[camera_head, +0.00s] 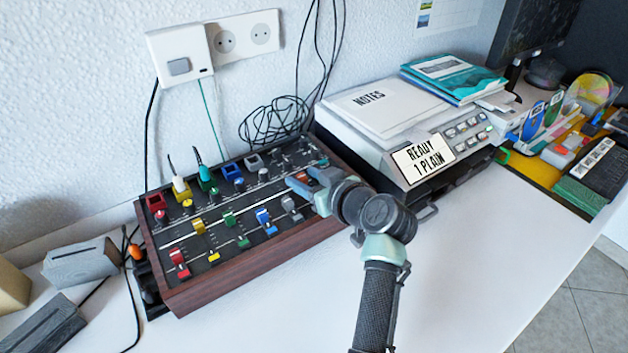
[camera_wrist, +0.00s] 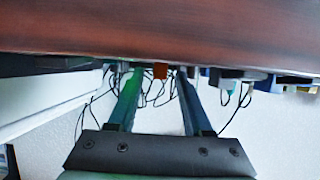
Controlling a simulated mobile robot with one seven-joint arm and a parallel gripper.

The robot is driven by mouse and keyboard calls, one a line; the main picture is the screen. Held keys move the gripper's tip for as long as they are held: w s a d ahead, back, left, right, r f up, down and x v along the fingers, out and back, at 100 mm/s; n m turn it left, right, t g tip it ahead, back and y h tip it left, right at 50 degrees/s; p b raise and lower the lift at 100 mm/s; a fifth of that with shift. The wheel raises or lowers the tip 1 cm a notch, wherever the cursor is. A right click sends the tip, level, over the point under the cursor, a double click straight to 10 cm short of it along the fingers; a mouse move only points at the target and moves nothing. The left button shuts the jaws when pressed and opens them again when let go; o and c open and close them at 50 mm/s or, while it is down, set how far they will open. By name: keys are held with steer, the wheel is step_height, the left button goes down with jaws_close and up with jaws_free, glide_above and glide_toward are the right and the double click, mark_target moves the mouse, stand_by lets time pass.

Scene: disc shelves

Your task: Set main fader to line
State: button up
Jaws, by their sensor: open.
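The mixer (camera_head: 215,283) is a wood-sided console with a dark sloping top, at left centre in the head view. A long white line (camera_head: 188,236) runs across its top. An orange-red fader cap (camera_head: 303,177) sits at the right end of the panel, probably the main fader. My gripper (camera_head: 306,181) is open at that cap. In the wrist view the orange-red cap (camera_wrist: 160,72) shows between my two fingertips (camera_wrist: 158,76). I cannot tell whether either finger touches it. My fingers hide part of the panel around the cap, so its offset from the line is unclear.
Red, yellow, green, blue and grey fader caps stand left of my gripper; the grey one (camera_head: 290,203) is closest. Plugged cables rise at the mixer's back. A printer (camera_head: 455,150) with papers stands at right. The white desk (camera_head: 470,260) is clear in front.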

steer(key=p+v, duration=0.1)
steer(key=v, duration=1.2)
steer(key=shift+p, duration=0.4)
steer(key=shift+w, duration=0.1)
